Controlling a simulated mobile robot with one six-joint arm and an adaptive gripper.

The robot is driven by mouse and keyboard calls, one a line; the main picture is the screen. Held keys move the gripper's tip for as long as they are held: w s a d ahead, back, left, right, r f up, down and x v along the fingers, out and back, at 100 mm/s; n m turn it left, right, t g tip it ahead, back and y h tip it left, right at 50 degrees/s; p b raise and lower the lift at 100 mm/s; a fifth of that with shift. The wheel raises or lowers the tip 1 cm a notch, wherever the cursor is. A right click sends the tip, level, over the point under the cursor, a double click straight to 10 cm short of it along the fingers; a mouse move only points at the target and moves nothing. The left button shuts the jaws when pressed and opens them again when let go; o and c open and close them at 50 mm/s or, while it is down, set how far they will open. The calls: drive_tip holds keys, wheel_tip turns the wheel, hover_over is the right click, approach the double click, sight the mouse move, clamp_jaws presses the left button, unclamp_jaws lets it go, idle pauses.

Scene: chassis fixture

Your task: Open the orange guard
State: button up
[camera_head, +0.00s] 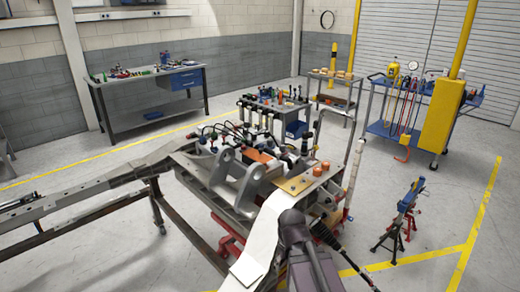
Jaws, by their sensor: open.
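A small orange block (258,156), which may be the orange guard, sits among the fittings of the chassis fixture. It is just behind a grey bracket with two upright holed lugs (236,176). It is too small to tell a hinge or whether it is open or shut. Two orange-red round pieces (317,171) sit by a tan plate (296,185) on the fixture's right. Dark links of my own arm rise at the bottom centre, in front of the fixture's near right end. I cannot make out my gripper or its jaws.
A long grey rail (75,204) runs left from the fixture. A blue-and-red stand (404,215) is on the right floor. A workbench (150,98) and a blue tool cart (420,95) stand behind. The front right floor is mostly clear.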

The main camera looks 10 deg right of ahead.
sight(260, 150)
drive_tip(key=w+r+n+t+p, duration=0.1)
drive_tip(key=w+r+p, duration=0.5)
drive_tip(key=w, duration=1.2)
drive_tip(key=w+d+r+t+p, duration=0.1)
drive_tip(key=w+r+p, duration=0.6)
drive_tip(key=w, duration=1.2)
drive_tip(key=w+r+n+t+y+p, duration=0.1)
drive_tip(key=w+r+p, duration=0.5)
drive_tip(key=w, duration=1.3)
wheel_tip(260, 150, up, 2)
drive_tip(key=shift+d+r+n+t+p, duration=0.2)
drive_tip(key=shift+d+n+t+p, duration=0.15)
drive_tip(key=shift+t, duration=0.35)
drive_tip(key=shift+f, duration=0.15)
drive_tip(key=b+x, duration=1.2)
drive_tip(key=x, duration=0.1)
drive_tip(key=shift+f+b, duration=0.25)
drive_tip(key=shift+b, duration=0.1)
clamp_jaws()
drive_tip(key=shift+a, duration=0.2)
drive_tip(key=shift+d, duration=0.15)
